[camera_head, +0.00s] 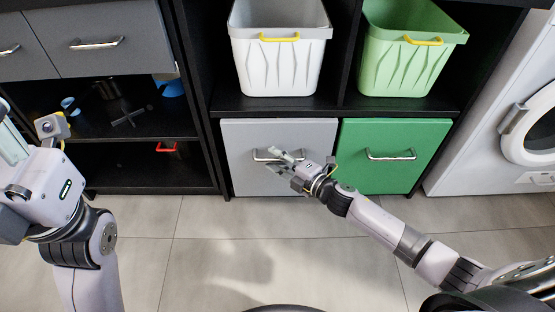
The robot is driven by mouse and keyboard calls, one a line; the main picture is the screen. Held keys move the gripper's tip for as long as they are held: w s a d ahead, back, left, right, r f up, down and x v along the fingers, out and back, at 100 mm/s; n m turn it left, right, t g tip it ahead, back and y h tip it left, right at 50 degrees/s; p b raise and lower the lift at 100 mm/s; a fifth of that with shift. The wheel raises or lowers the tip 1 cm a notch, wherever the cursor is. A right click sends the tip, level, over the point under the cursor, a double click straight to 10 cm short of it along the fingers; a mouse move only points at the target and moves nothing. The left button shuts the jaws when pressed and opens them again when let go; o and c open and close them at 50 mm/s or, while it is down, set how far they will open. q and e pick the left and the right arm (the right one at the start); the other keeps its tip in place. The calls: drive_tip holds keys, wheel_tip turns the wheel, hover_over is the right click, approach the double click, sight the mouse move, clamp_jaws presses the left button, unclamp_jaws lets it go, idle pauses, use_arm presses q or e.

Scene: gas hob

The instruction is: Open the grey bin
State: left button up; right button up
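The grey bin (241,174) is a flat grey front low in the black shelf unit, left of the green one. It looks shut, flush with the unit. A metal bar handle (262,154) runs across its upper part. My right gripper (276,158) is at this handle, in front of its middle, and covers part of it. Its fingers are small here, and I cannot tell whether they are closed around the bar. My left gripper (10,150) is at the far left edge, partly cut off by the frame and away from the bin.
The green bin front (382,173) with its own bar handle is beside the grey one. A white basket (279,60) and a green basket (408,55) stand on the shelf above. A white washing machine (490,150) is at the right. The tiled floor (215,235) in front is clear.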

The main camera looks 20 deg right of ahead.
clamp_jaws()
idle(0.7)
